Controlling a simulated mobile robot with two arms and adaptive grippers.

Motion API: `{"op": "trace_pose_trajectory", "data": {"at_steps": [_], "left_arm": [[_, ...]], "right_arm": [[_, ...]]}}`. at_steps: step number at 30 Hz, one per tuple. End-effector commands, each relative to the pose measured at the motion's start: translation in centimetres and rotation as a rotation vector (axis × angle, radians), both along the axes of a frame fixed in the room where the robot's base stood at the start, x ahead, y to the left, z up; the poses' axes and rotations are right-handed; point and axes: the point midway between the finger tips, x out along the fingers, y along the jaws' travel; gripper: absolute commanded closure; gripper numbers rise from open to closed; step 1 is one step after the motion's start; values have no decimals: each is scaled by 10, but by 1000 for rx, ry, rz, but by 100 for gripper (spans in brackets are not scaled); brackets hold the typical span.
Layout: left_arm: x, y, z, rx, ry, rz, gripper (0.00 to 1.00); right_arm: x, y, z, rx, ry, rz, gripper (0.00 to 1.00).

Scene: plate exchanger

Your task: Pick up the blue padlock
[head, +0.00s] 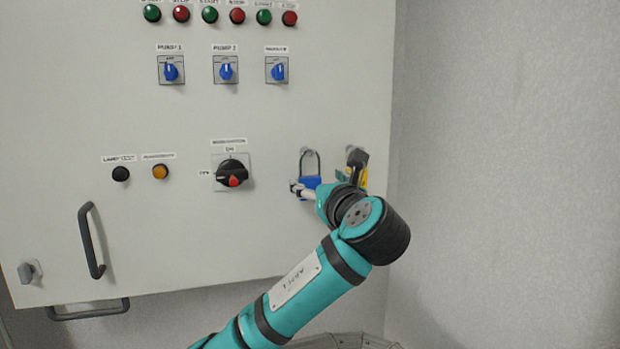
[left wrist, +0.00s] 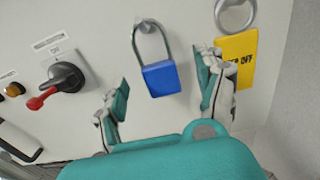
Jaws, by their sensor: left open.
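The blue padlock (head: 310,182) hangs by its grey shackle from a peg on the front of the light grey cabinet. In the left wrist view the padlock (left wrist: 161,78) shows whole, with its shackle over the peg. My left gripper (left wrist: 163,97) is open, one finger on each side of the padlock's lower part, with visible gaps between. In the head view the left gripper (head: 298,190) is at the padlock, partly hidden by my arm. My right gripper is not in view.
A black handle (head: 91,240) sticks out at the cabinet's lower left. A grey wall is at right.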

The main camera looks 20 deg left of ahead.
Motion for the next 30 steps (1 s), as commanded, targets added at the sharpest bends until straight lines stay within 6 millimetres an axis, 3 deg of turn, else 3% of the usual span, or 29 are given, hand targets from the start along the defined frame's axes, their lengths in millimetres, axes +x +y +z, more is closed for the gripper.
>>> {"op": "trace_pose_trajectory", "data": {"at_steps": [6, 12, 19, 30], "left_arm": [[24, 21, 1, 0, 5, 4, 29], [39, 30, -3, -1, 1, 2, 29], [39, 30, -4, 0, 0, 1, 30], [39, 30, -4, 0, 0, 1, 78]], "right_arm": [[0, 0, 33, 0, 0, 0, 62], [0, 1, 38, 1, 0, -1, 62], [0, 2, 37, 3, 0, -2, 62], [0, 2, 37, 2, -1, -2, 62]]}}
